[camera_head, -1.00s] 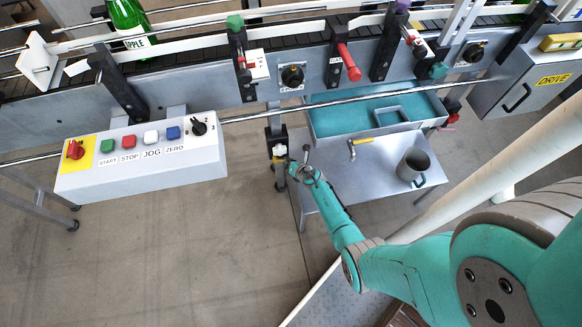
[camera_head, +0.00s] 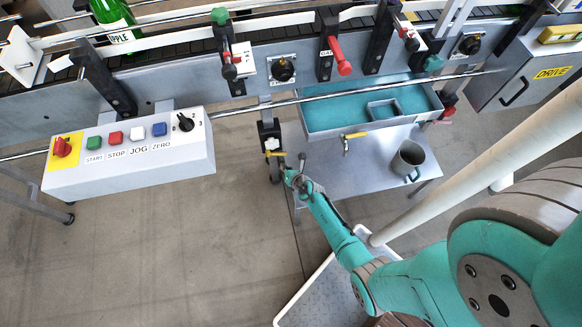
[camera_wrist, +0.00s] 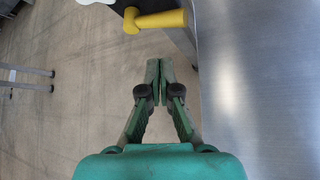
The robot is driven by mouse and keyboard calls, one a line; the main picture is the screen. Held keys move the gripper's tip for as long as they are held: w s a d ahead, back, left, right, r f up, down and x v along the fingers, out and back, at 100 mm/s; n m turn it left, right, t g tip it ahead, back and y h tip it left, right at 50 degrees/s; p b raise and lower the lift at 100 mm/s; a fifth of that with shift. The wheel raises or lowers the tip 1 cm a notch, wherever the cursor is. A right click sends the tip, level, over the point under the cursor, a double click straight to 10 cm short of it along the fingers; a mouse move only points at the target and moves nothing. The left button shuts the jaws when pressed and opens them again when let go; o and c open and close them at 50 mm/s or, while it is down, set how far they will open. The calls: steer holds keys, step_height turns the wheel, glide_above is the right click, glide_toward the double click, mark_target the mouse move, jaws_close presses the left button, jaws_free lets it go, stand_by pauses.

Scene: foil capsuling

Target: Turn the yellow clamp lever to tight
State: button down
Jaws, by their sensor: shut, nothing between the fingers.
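The yellow clamp lever (camera_head: 275,153) shows as a small yellow piece on a black clamp bracket (camera_head: 268,134) below the conveyor rail. In the wrist view the lever (camera_wrist: 160,20) is a short yellow bar lying roughly level near the top edge, with a rounded knob at its left end. My gripper (camera_wrist: 153,68) is shut and empty, its fingertips together a little below the lever in that picture, with a visible gap. In the head view my gripper (camera_head: 288,170) is just right of and below the lever. How tight the clamp is cannot be told.
A steel table (camera_head: 350,185) stands right of my gripper, with a grey mug (camera_head: 408,158) on it. A blue-lined tray (camera_head: 330,117) and a yellow-handled tap (camera_head: 353,136) are above it. The control box (camera_head: 130,170) is at left. Floor below the bracket is clear.

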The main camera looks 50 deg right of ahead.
steer(key=v, duration=0.6)
steer(key=shift+a+r, duration=0.25)
steer(key=shift+r, duration=0.05)
steer(key=shift+s, duration=0.1)
